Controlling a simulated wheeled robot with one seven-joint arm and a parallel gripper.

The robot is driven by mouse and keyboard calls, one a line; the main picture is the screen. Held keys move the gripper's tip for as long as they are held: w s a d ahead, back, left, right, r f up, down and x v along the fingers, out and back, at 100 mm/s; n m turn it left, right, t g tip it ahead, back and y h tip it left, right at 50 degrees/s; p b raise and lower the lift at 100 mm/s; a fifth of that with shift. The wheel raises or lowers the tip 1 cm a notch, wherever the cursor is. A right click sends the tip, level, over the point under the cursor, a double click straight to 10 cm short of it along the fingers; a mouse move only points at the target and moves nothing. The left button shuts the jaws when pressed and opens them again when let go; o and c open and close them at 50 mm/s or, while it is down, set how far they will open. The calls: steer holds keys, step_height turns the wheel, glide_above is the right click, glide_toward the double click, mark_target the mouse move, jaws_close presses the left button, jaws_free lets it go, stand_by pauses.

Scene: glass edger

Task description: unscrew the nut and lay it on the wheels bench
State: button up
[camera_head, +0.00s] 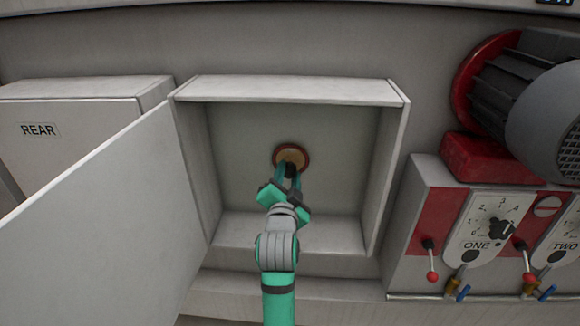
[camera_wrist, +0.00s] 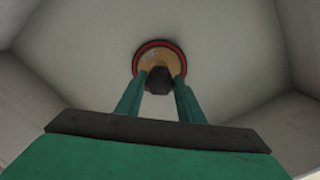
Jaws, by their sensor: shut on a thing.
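The dark nut (camera_wrist: 159,80) sits at the middle of a tan disc with a red rim on the back wall of an open box. My gripper (camera_wrist: 159,84) has its two green fingers on either side of the nut and is shut on it. In the head view my gripper (camera_head: 289,172) reaches into the box from below, and the nut is mostly hidden by the fingers. The disc (camera_head: 289,154) shows above the fingertips in the head view. The wheels bench cannot be made out in either view.
The box (camera_head: 340,91) has side walls and a raised lower ledge close around my arm. Its door (camera_head: 110,220) hangs open at the left. A cabinet marked REAR (camera_head: 75,125) stands further left. A motor (camera_head: 495,90) and a dial panel (camera_head: 490,230) with levers are at the right.

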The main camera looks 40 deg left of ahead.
steer(key=n, duration=0.6)
steer(key=shift+d, duration=0.1)
steer(key=n, duration=0.4)
steer(key=shift+n, duration=0.4)
steer(key=n, duration=0.4)
steer(key=shift+n, duration=0.4)
steer(key=n, duration=0.4)
steer(key=shift+n, duration=0.4)
steer(key=o, duration=1)
